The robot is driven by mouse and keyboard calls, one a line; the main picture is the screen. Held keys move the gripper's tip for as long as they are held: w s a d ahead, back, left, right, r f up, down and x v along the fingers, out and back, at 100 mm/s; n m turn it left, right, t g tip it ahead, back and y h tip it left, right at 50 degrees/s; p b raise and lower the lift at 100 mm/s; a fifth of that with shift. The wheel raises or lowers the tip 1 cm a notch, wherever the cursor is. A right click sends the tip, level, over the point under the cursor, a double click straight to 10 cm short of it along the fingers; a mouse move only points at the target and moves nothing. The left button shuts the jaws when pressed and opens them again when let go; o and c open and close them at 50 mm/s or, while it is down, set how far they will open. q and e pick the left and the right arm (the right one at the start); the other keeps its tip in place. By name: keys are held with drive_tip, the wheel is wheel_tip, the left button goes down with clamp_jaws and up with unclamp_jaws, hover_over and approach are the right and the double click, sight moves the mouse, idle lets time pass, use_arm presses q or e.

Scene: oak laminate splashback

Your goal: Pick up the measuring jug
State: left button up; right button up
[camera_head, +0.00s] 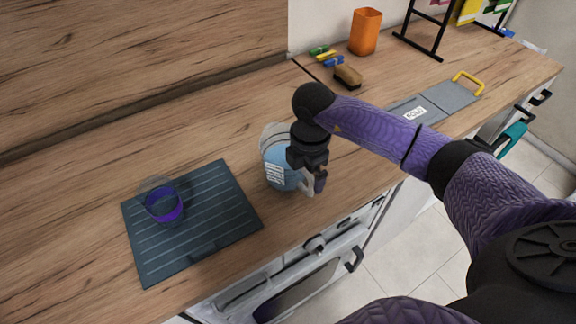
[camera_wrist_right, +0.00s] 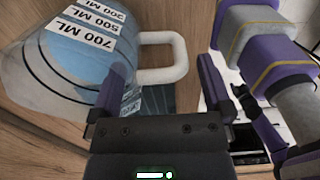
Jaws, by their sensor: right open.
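The measuring jug (camera_head: 275,165) stands upright on the wooden worktop, clear with blue inside and white labels. In the right wrist view the jug (camera_wrist_right: 75,60) fills the upper left, with its "700 ML" label readable and its pale handle (camera_wrist_right: 178,60) to the right. My right gripper (camera_head: 316,182) is at the handle side of the jug and hides part of it. In the wrist view my right gripper (camera_wrist_right: 163,85) is open, with the handle showing between its two fingers. I cannot tell how deep the handle sits between them. My left gripper is out of view.
A dark ribbed mat (camera_head: 228,190) with a clear cup (camera_head: 162,203) holding something purple lies left of the jug. An orange cup (camera_head: 365,32), a brush (camera_head: 348,76) and a grey board (camera_head: 448,97) are at the back right. The worktop's front edge is close.

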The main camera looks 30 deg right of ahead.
wheel_tip(320, 180, down, 2)
drive_tip(key=shift+r, duration=0.1)
clamp_jaws()
idle(0.4)
